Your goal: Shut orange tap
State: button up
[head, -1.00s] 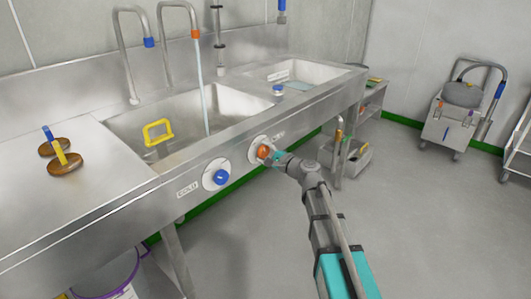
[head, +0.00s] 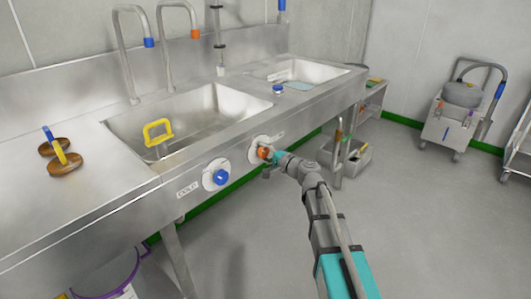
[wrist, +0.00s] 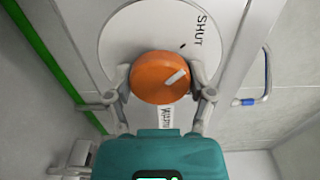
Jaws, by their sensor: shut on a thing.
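The orange tap knob (head: 264,153) is on the front panel of the steel sink, right of the blue knob. My gripper (head: 269,156) is shut on it from the front. In the wrist view my gripper (wrist: 161,82) has one finger on each side of the orange knob (wrist: 152,76). The knob's white pointer (wrist: 176,77) points right and slightly up; the black tick by the word SHUT (wrist: 200,29) lies higher, so the two do not look exactly in line. The orange-banded spout (head: 195,34) over the basin shows no water stream.
The blue knob (head: 221,177) is close on the left. A grey bin (head: 355,161) stands beyond my arm.

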jog(key=shift+a, duration=0.15)
jog(key=o, duration=1.1)
jog(key=shift+s+d, duration=0.1)
jog(key=shift+d, duration=0.1)
jog(key=v, duration=1.1)
jog(key=shift+s+d, duration=0.25)
jog(key=shift+s, duration=0.05)
